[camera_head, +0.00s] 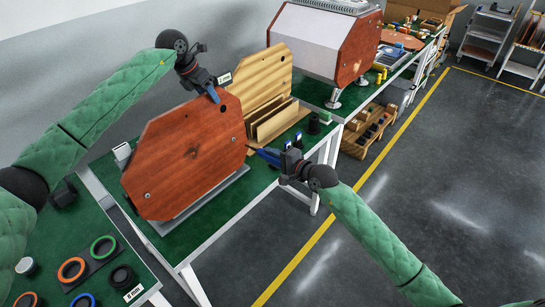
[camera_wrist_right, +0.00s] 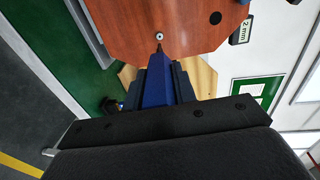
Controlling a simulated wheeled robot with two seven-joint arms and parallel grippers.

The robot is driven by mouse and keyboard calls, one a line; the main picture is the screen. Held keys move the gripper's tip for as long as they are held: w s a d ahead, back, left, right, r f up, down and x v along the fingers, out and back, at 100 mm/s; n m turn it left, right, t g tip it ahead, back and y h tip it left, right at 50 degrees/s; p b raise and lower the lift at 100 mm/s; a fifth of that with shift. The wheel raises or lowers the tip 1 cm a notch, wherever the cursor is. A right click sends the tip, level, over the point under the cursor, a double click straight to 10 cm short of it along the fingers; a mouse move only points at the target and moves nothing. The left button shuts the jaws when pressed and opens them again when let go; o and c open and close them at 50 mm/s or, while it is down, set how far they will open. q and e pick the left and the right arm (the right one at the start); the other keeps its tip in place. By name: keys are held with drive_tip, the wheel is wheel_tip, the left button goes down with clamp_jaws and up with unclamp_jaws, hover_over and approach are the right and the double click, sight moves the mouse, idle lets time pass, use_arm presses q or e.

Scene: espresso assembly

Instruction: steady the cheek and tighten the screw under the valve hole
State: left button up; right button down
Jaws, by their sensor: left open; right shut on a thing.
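The cheek (camera_head: 180,160) is a reddish wooden panel with cut corners, standing upright on the table. Its dark valve hole (camera_head: 223,108) is near the upper right edge; it also shows in the right wrist view (camera_wrist_right: 215,18). A pale screw head (camera_wrist_right: 159,36) sits in the cheek below the hole. My right gripper (camera_head: 284,160) is shut on a blue driver (camera_wrist_right: 157,88), whose dark tip points at the screw, at or very near its head; contact cannot be told. My left gripper (camera_head: 213,94) is open at the cheek's upper edge, its blue fingers close to the wood.
A lighter wooden panel (camera_head: 264,78) and a wooden rack (camera_head: 275,124) stand behind the cheek. The espresso machine (camera_head: 318,42) is further back. Coloured rings (camera_head: 103,247) lie on the front left table. Open floor is at the right.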

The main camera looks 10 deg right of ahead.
use_arm(q)
drive_tip(key=v, duration=1.1)
drive_tip(key=shift+r, duration=0.2)
